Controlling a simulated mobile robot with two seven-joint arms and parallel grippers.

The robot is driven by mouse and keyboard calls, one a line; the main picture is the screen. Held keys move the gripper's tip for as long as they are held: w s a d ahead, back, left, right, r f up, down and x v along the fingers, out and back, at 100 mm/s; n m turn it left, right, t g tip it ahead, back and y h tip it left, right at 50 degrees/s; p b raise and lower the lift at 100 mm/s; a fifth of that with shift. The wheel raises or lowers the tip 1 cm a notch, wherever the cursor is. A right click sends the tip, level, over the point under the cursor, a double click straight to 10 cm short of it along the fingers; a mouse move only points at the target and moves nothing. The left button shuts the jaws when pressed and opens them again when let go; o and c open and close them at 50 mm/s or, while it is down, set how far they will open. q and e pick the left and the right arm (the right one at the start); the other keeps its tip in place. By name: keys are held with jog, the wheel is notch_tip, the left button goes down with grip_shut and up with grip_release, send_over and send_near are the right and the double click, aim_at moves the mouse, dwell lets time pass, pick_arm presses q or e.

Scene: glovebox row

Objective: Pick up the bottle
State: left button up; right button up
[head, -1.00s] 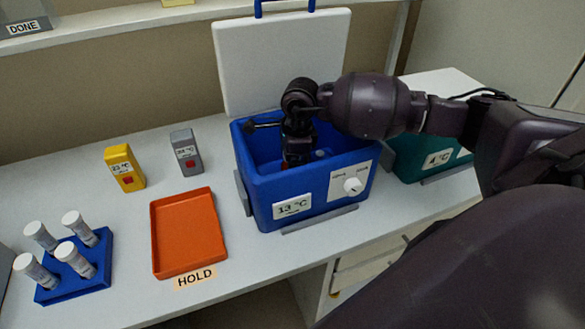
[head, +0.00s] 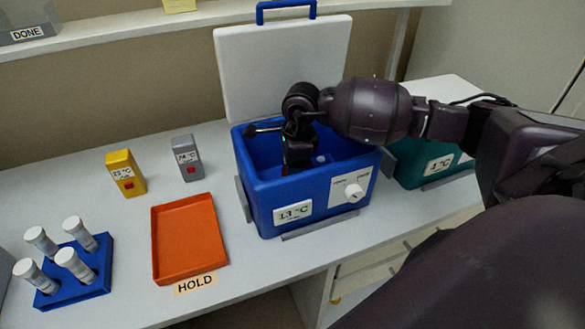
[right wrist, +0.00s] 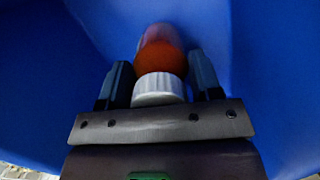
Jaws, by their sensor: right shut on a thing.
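The bottle (right wrist: 160,88) has a ribbed white cap and an orange-red band below it, with a paler end beyond. In the right wrist view it sits between the two dark fingers of my right gripper (right wrist: 158,65), which is shut on it. In the head view my right gripper (head: 299,154) reaches down inside the blue cooler box (head: 315,195), and the bottle is mostly hidden there by the gripper and wrist. The box's white lid (head: 283,70) stands open behind it. My left gripper is not in view.
An orange tray (head: 188,240) marked HOLD lies left of the box. A blue rack (head: 85,283) with several white-capped tubes stands further left. Yellow (head: 125,172) and grey (head: 187,157) timers stand behind the tray. A teal box (head: 425,165) is at right.

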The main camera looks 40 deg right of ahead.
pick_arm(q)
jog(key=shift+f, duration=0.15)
pick_arm(e)
notch_tip(320, 180, up, 20)
jog(key=shift+f, duration=0.15)
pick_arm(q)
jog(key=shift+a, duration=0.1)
pick_arm(e)
jog(key=shift+a, duration=0.1)
